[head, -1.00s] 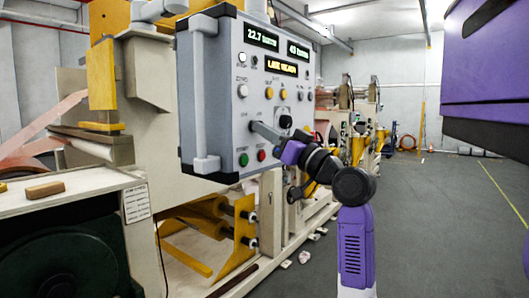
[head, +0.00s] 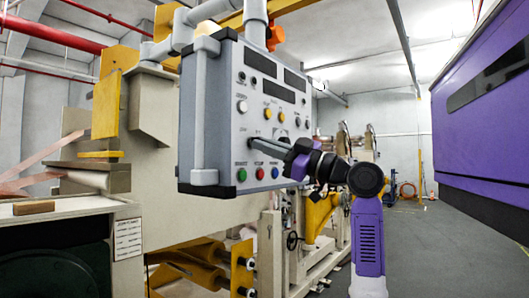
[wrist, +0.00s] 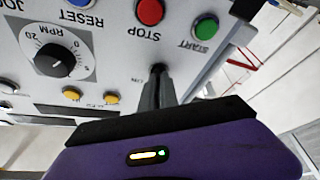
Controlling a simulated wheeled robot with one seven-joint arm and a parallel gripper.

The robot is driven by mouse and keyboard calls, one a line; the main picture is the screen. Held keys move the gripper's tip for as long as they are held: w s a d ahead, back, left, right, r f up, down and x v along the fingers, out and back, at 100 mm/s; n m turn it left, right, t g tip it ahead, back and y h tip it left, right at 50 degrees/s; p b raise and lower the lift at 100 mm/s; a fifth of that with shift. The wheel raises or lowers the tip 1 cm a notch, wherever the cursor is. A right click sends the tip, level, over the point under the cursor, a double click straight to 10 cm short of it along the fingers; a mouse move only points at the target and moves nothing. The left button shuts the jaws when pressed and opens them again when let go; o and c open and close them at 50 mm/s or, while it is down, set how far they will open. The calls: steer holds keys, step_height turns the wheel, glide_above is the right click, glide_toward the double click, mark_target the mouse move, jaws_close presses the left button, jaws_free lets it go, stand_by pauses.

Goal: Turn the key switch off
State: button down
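The key switch (wrist: 157,69) is on the lower face of the grey control box (head: 222,90). In the wrist view only a small dark part of it shows at my fingertips; in the head view my fingers hide it. My gripper (head: 253,143) reaches in from the right, its grey fingers touching or almost touching the panel. In the wrist view the fingers of my gripper (wrist: 156,90) are close together around the key. The key's angle cannot be read. The box's displays (head: 260,63) are dark.
Green START (wrist: 205,27), red STOP (wrist: 150,11) and blue RESET buttons sit close to the fingers. The RPM dial (wrist: 55,57) and yellow buttons (wrist: 72,93) are nearby. Cream machinery stands behind the box; a purple cabinet (head: 485,120) is at right. Grey floor (head: 430,250) is open.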

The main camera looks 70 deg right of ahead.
steer(key=shift+w+d, duration=0.1)
steer(key=shift+w, duration=0.05)
steer(key=c, duration=1.6)
jaws_free()
steer(key=b+v, duration=0.1)
steer(key=v, duration=0.6)
steer(key=shift+s+f, duration=0.15)
steer(key=shift+s, duration=0.25)
